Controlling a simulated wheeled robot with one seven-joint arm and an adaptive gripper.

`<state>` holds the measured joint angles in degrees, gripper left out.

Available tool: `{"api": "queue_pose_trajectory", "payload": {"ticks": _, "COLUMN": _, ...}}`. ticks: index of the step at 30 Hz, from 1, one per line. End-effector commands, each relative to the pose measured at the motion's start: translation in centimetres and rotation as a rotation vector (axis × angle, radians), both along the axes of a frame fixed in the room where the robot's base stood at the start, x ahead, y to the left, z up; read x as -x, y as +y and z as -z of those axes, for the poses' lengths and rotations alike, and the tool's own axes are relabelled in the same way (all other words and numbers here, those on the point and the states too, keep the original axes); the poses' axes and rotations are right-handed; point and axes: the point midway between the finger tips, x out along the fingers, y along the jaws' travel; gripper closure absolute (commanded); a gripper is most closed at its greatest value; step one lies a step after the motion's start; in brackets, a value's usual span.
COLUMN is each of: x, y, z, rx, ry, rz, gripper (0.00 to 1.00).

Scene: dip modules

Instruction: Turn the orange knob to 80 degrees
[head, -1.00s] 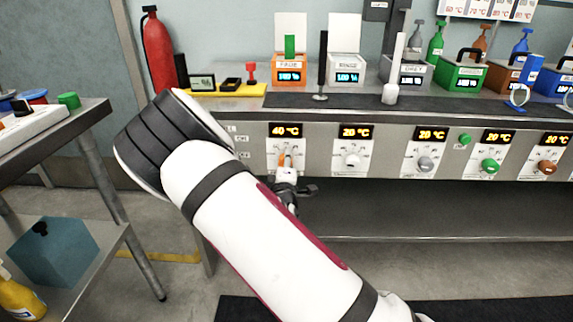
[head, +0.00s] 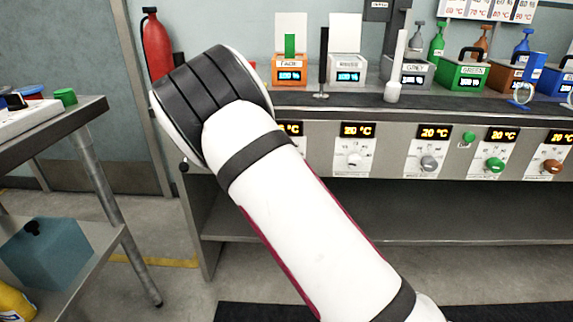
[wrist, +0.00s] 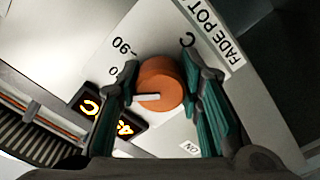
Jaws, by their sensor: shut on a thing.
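The orange knob (wrist: 165,82) sits on a white dial plate marked FADE POT in the wrist view. My gripper (wrist: 158,70) has its two green-padded fingers on either side of the knob, shut on it. The knob's white pointer line points left in the wrist view, toward the lit display (wrist: 105,112). That display is only partly readable, with a 4 showing. In the head view my arm hides the knob and gripper, and only the right end of its display (head: 292,128) shows.
To the right on the panel are a white knob (head: 353,160), a grey knob (head: 429,163), a green knob (head: 494,165) and a brown knob (head: 551,167). An orange FADE box (head: 289,72) stands on the bench above. A side table (head: 75,118) is at the left.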

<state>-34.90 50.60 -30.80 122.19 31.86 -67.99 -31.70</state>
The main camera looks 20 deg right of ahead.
Motion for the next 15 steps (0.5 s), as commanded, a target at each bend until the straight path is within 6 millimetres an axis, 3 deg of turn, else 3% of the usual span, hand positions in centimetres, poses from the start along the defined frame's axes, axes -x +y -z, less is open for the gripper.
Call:
{"api": "queue_pose_trajectory", "payload": {"ticks": 13, "x": 0.1, "y": 0.05, "z": 0.23, "rx": -0.01, "ry": 0.004, "rz": -0.001, "gripper": 0.95}}
{"api": "queue_pose_trajectory", "payload": {"ticks": 14, "x": 0.1, "y": 0.05, "z": 0.24, "rx": -0.01, "ry": 0.004, "rz": -0.001, "gripper": 0.65}}
{"api": "queue_pose_trajectory", "payload": {"ticks": 15, "x": 0.09, "y": 0.04, "z": 0.24, "rx": -0.01, "ry": 0.004, "rz": -0.001, "gripper": 0.56}}
